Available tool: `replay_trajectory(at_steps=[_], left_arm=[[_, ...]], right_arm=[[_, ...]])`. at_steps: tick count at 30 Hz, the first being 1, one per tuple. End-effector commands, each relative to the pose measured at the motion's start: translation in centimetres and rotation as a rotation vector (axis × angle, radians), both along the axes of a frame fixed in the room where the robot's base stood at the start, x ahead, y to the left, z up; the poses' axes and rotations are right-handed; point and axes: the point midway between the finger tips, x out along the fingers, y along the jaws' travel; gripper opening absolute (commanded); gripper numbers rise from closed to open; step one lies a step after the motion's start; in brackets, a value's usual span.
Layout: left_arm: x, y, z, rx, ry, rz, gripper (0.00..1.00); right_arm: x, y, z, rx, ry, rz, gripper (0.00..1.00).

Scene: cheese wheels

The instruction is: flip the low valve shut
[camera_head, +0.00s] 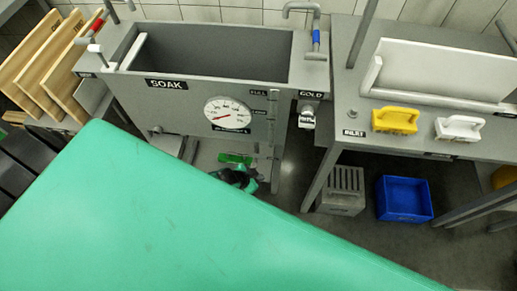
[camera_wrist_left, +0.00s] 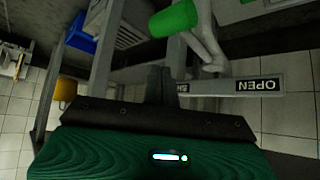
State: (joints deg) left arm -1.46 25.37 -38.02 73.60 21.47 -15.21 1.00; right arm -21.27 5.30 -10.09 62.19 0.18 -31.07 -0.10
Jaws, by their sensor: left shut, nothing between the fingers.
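The low valve has a green handle (camera_wrist_left: 175,18) on a grey pipe (camera_wrist_left: 206,48) in the left wrist view. A label plate (camera_wrist_left: 225,87) beside it reads OPEN at its right end; its other word is partly hidden behind my fingers. The green handle also shows in the head view (camera_head: 235,159), under the soak tank (camera_head: 215,103). My left gripper (camera_wrist_left: 162,72) is shut and empty, its fingers below and left of the handle in the wrist view, seemingly apart from it. It also shows in the head view (camera_head: 237,175). My right gripper is not in view.
The tank's front carries a round dial (camera_head: 227,114), and a tap (camera_head: 307,115) is at its right. A tank leg (camera_head: 275,160) stands right of my gripper. A grey slotted box (camera_head: 342,190) and blue crate (camera_head: 404,199) stand on the floor under the right bench.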

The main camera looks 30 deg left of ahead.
Motion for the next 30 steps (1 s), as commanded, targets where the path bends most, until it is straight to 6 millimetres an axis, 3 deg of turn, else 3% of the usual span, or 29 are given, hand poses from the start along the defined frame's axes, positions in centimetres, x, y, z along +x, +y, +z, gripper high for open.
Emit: replay_trajectory(at_steps=[6,12,30], left_arm=[[-1.1,3.1,3.6,0.002,-0.001,-0.002,0.00],[-1.6,4.6,5.4,0.000,-0.001,-0.002,0.00],[-1.7,5.0,6.0,-0.004,-0.002,-0.002,0.00]], right_arm=[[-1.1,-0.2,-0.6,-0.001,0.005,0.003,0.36],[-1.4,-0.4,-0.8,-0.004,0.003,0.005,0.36],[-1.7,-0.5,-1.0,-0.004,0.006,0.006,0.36]])
